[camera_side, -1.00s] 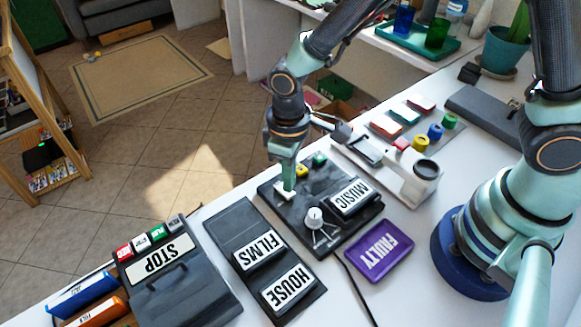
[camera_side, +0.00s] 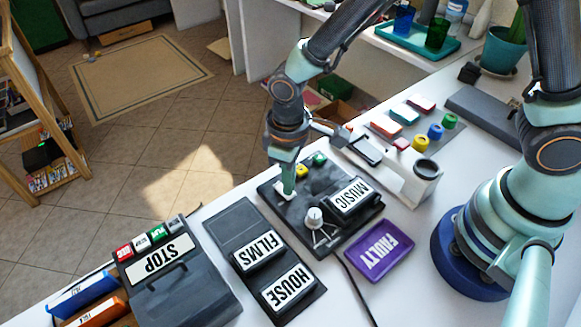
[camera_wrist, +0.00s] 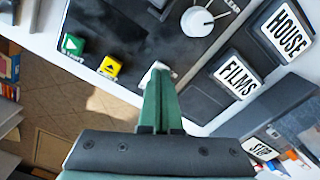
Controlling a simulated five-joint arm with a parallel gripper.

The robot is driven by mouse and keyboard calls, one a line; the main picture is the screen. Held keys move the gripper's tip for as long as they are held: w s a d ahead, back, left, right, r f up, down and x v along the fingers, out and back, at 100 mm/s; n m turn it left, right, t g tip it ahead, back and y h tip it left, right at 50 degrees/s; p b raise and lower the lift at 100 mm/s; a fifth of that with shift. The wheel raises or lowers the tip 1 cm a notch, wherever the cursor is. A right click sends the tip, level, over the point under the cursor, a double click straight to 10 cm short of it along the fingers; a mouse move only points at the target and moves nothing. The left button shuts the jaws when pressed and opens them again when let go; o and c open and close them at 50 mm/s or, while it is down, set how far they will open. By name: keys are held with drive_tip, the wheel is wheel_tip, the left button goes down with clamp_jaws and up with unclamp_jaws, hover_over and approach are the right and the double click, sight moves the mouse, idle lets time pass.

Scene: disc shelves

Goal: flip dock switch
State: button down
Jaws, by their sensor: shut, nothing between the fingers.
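The dock is a black panel (camera_side: 328,186) on the white table. It carries a white knob (camera_side: 314,218), a MUSIC plate (camera_side: 349,195), a yellow button (camera_side: 301,171) and a green button (camera_side: 319,159). A small white switch (camera_side: 280,194) sits near its left edge; it also shows in the wrist view (camera_wrist: 152,75). My gripper (camera_side: 288,191) is shut and empty, with its tips down at the switch. In the wrist view my green fingers (camera_wrist: 159,75) overlap the switch and partly hide it. I cannot tell if they touch it or which way it is set.
A black panel with FILMS (camera_side: 258,250) and HOUSE (camera_side: 288,287) plates lies left of the dock. A STOP box (camera_side: 190,290) is further left. A purple FAULTY tray (camera_side: 379,250) lies to the right. A white device (camera_side: 410,180) stands behind it.

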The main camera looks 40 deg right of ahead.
drive_tip(key=shift+f, duration=0.45)
drive_tip(key=shift+r, duration=3.55)
drive_tip(key=s+d+r+m+t, duration=0.1)
drive_tip(key=d+r+m+t, duration=0.1)
drive_tip(key=d+r, duration=0.5)
drive_tip(key=s+d+r+m+t, duration=0.2)
drive_tip(key=d+r, duration=0.6)
drive_tip(key=d, duration=0.4)
drive_tip(key=shift+d+m+t, duration=0.3)
drive_tip(key=shift+m+t, duration=0.5)
drive_tip(key=shift+m, duration=0.2)
